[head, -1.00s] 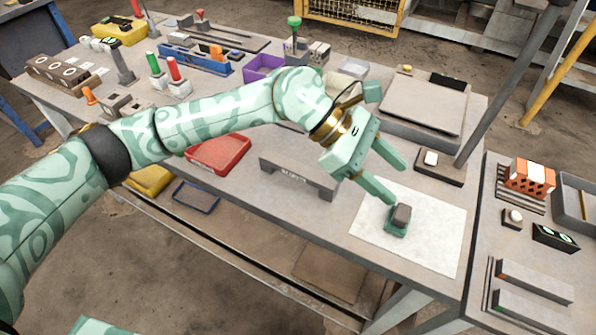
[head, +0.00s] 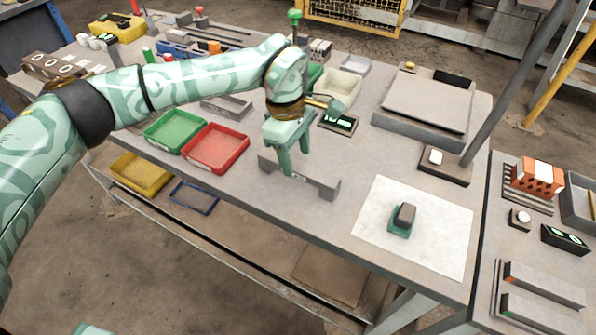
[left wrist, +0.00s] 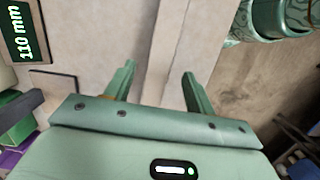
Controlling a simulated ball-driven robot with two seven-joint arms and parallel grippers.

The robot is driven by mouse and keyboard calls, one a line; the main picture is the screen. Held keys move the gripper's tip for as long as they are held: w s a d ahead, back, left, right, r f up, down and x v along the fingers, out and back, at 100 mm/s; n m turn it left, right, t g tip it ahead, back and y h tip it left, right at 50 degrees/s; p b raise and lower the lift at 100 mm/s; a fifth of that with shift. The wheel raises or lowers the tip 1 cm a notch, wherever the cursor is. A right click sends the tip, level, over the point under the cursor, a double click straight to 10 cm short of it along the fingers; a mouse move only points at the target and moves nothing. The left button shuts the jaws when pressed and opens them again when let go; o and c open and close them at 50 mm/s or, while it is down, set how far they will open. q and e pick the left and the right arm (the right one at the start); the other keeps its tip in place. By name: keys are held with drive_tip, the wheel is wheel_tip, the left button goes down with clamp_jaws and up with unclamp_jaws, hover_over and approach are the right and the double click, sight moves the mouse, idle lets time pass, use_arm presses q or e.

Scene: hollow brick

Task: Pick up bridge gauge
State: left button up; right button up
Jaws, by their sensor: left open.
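The bridge gauge (head: 325,186) is a long grey bridge-shaped piece standing near the front edge of the workbench in the head view. My left gripper (head: 284,167) is open and points down over the gauge's left half, hiding part of it. In the left wrist view, my two fingers (left wrist: 160,72) are spread apart with nothing held between them. A pale grey strip, seemingly the gauge (left wrist: 178,45), runs between and beyond them. I cannot tell whether the fingers touch it.
A white sheet (head: 440,245) carries a green and dark block (head: 403,217). Red (head: 216,148) and green (head: 175,131) trays lie left of the gauge. A dark display box (head: 338,122) is behind it, also in the left wrist view (left wrist: 25,32). A post (head: 510,90) rises at right.

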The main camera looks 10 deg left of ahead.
sight(297, 165)
use_arm(q)
drive_tip(key=f+b, duration=0.1)
drive_tip(key=f, duration=0.4)
drive_tip(key=shift+d+f+b, duration=0.2)
drive_tip(key=shift+b, duration=0.15)
drive_tip(key=shift+r, duration=0.1)
clamp_jaws()
